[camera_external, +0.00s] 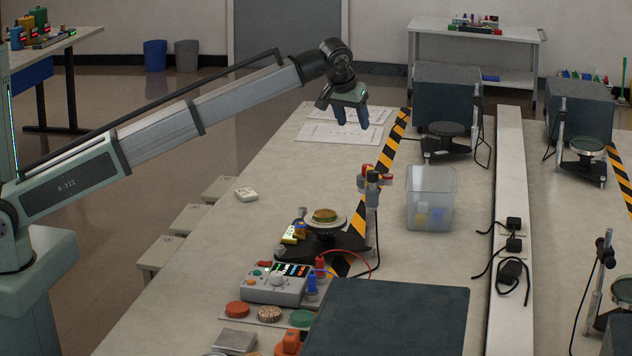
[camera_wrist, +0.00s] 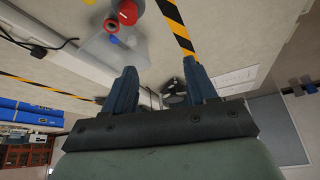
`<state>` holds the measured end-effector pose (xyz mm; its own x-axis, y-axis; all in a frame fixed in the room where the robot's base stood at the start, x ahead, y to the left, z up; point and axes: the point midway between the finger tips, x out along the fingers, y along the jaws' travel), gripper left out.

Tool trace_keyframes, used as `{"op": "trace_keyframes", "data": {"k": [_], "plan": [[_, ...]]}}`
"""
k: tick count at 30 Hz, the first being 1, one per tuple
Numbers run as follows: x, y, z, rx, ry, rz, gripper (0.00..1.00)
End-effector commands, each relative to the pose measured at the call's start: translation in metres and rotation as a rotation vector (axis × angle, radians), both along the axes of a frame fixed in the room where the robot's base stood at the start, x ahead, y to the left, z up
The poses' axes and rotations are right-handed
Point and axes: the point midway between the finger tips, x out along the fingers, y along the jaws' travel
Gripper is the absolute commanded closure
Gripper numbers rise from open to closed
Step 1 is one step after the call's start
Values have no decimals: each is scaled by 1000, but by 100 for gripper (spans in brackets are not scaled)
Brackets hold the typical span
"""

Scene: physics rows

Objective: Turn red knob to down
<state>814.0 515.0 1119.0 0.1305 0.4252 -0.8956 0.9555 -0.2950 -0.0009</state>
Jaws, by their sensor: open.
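My gripper (camera_external: 351,122) is open and empty, high above the far left part of the bench, fingers pointing down. Its two blue-grey fingers also show spread apart in the wrist view (camera_wrist: 160,68). Red knob-like parts (camera_external: 363,181) sit on a clamp on an upright stand (camera_external: 375,222) near the bench's middle, nearer the external camera than my gripper and well apart from it. A red round part (camera_wrist: 128,12) shows at the top of the wrist view, probably the same one. Which way the knob points cannot be told.
A clear bin (camera_external: 431,197) stands right of the clamp. A round-topped device (camera_external: 325,222) and a control box (camera_external: 277,284) with coloured buttons sit nearer the external camera. A large dark box (camera_external: 390,318) fills the front. Papers (camera_external: 340,134) lie under my gripper.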

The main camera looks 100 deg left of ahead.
Motion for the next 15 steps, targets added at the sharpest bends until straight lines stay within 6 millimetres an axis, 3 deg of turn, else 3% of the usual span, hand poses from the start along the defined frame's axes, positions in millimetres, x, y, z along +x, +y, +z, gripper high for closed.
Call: {"op": "trace_keyframes", "data": {"k": [3, 6, 11, 15], "plan": [[16, -37, 11, -39, 10, -19, 43], [21, -54, 15, -58, 17, -26, 43], [24, -59, 11, -67, 23, -28, 43], [25, -53, -4, -67, 22, -27, 43]]}}
